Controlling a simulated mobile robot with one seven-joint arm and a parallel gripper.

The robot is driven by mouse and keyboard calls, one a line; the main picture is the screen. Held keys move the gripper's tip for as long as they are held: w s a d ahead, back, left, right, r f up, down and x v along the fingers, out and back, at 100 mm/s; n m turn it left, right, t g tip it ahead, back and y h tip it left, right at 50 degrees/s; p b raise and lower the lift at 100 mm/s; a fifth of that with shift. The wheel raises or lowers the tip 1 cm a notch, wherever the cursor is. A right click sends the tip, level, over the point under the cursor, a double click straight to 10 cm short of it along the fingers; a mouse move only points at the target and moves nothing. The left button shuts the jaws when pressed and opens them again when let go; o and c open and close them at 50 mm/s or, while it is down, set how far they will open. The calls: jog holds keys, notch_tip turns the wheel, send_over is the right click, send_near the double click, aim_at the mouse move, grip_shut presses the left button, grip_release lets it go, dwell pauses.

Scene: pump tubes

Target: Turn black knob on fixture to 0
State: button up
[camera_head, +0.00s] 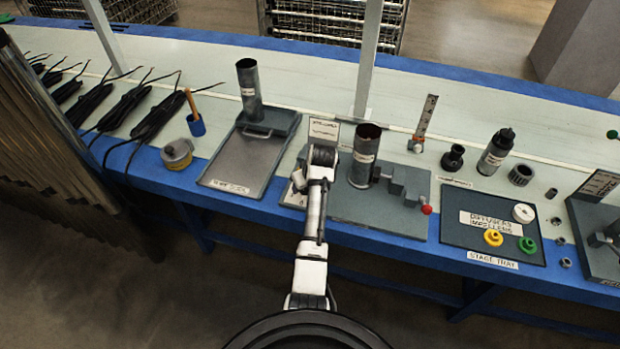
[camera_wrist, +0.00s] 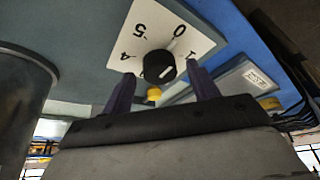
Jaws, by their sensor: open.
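The black knob (camera_wrist: 159,66) sits on a white dial plate (camera_wrist: 160,38) in the wrist view. The numbers 0, 1, 4 and 5 show on the plate; the others are hidden or unclear. A short white mark shows on the knob's lower right side, not facing the 0; its exact number is unclear. My gripper (camera_wrist: 160,73) is open, its two dark fingers apart on either side of the knob, with no clear contact. In the head view my gripper (camera_head: 322,158) is over the left part of the grey fixture (camera_head: 400,222), and hides the knob.
A dark upright tube (camera_head: 365,157) and a lever with a red ball (camera_head: 427,209) stand on the fixture, right of my gripper. A grey tray (camera_head: 240,170) lies left. A stage tray (camera_head: 470,240) with coloured impellers lies right.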

jog(key=b+v, duration=0.2)
jog(key=v, duration=1.1)
jog(key=shift+a, duration=0.1)
